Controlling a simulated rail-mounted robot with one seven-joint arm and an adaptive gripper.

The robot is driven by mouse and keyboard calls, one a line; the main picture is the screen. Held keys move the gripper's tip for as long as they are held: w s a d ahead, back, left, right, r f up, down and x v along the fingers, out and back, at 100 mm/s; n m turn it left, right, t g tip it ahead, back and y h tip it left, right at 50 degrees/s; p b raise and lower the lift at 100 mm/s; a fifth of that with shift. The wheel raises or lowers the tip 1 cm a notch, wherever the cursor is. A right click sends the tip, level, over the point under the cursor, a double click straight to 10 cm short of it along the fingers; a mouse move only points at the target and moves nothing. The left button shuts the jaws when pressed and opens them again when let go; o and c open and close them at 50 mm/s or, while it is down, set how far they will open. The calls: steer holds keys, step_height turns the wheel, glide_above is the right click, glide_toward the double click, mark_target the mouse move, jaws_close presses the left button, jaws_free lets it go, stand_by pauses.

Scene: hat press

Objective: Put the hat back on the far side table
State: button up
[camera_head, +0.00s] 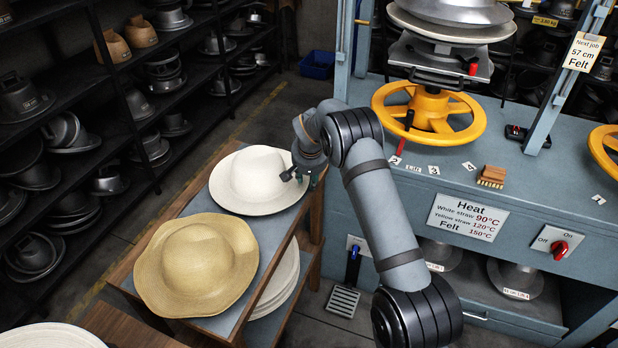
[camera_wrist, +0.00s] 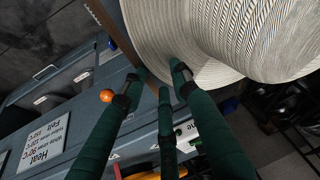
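A white wide-brimmed hat (camera_head: 255,178) lies at the far end of a wooden side table with a grey-blue top (camera_head: 218,318), or just above it. Its ribbed underside or brim fills the upper right of the wrist view (camera_wrist: 205,45). My gripper (camera_head: 299,177) is at the hat's right brim edge. In the wrist view, two green fingers of my gripper (camera_wrist: 158,80) overlap the brim, and a third finger between them reaches its edge. Whether the fingers clamp the brim is unclear. A yellow straw hat (camera_head: 197,265) lies on the same table, close to the white hat.
More white hats (camera_head: 281,282) lie on the table's lower shelf. The blue press bench (camera_head: 470,215), with a yellow handwheel (camera_head: 428,112), stands on the right. Black shelves of metal moulds (camera_head: 120,100) line the left. Another white hat (camera_head: 50,337) is at bottom left.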

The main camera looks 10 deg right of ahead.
steer(key=shift+r, duration=0.35)
steer(key=b+v, duration=0.1)
steer(key=v, duration=1)
steer(key=shift+s+r, duration=0.2)
steer(key=shift+r, duration=0.05)
steer(key=x, duration=1.2)
steer(key=shift+f+p, duration=0.35)
steer(key=shift+p, duration=0.05)
step_height(320, 180, up, 3)
steer(key=shift+f, duration=0.1)
steer(key=shift+r, duration=0.75)
